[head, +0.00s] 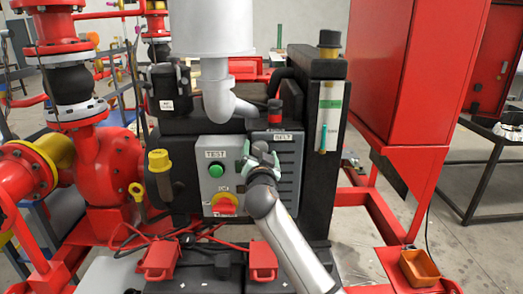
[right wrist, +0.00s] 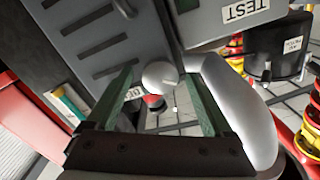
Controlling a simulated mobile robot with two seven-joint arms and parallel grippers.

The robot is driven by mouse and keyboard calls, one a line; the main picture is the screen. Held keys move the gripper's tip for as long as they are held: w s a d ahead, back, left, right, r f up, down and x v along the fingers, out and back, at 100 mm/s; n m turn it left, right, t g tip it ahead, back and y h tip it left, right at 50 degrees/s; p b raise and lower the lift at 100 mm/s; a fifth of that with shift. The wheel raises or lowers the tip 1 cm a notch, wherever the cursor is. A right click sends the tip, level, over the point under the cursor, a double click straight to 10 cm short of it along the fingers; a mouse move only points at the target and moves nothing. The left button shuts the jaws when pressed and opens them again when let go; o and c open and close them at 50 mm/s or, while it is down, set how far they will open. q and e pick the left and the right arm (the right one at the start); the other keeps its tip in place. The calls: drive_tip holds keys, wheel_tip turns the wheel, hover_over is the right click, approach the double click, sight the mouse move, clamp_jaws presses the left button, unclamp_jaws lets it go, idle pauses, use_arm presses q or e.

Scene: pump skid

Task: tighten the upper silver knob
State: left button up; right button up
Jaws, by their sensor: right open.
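The silver knob (right wrist: 160,75) shows as a round ball on the front of the grey belt guard (head: 288,175), near its BELT label. In the right wrist view it sits between the two green fingers of my right gripper (right wrist: 157,80). The fingers are apart, with a visible gap on each side of the knob. In the head view my right gripper (head: 262,157) is at the guard's upper left, and it mostly hides the knob. A second rounded silver shape (right wrist: 125,8) shows at the top edge of the wrist view. My left gripper is not in view.
Left of the guard is a grey control box (head: 217,176) with a green TEST button and a red-yellow switch. A grey exhaust pipe (head: 222,98) hangs just above. A red cabinet (head: 407,75) stands at right, red pump piping (head: 105,165) at left.

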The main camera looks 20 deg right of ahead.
clamp_jaws()
idle(0.8)
